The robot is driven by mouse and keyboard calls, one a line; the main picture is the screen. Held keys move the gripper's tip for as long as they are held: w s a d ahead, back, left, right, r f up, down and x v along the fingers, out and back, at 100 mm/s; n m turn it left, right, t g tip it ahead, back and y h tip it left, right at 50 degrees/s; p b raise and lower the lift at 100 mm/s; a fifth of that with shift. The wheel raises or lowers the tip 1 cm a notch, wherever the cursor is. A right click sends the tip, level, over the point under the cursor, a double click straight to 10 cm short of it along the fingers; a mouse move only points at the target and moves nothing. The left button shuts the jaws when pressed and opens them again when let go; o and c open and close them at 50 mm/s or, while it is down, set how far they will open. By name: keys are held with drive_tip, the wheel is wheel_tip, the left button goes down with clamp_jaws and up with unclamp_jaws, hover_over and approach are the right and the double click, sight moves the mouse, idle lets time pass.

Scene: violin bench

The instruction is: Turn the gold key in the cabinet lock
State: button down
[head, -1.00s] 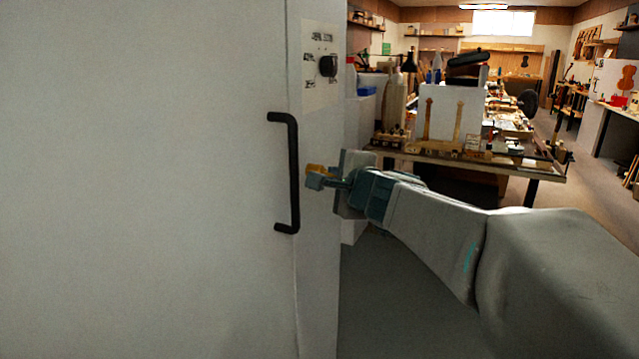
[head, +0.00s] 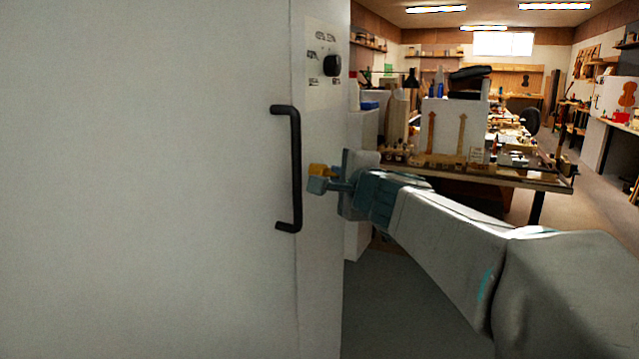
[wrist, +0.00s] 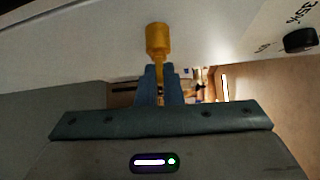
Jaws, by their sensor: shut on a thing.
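The gold key (head: 319,169) is at the narrow right-hand panel of the white cabinet (head: 150,180), right of the black door handle (head: 296,168). In the wrist view the gold piece (wrist: 158,38) stands against the pale cabinet face, with a thin gold part reaching down between my fingers. My gripper (head: 318,185) reaches in from the right and is shut on the key; it also shows in the wrist view (wrist: 160,84). The fingers hide part of the key, and I cannot tell how far it is turned.
A black knob (head: 332,65) with printed marks sits on the panel above the key; it also shows in the wrist view (wrist: 299,40). A workbench (head: 480,174) with tools stands behind my arm. Open floor (head: 400,300) lies below my arm.

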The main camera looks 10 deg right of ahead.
drive_tip(key=shift+f+n+t+b, duration=0.4)
drive_tip(key=shift+n+t+b, duration=0.5)
drive_tip(key=shift+b, duration=4.1)
drive_tip(key=shift+r, duration=0.15)
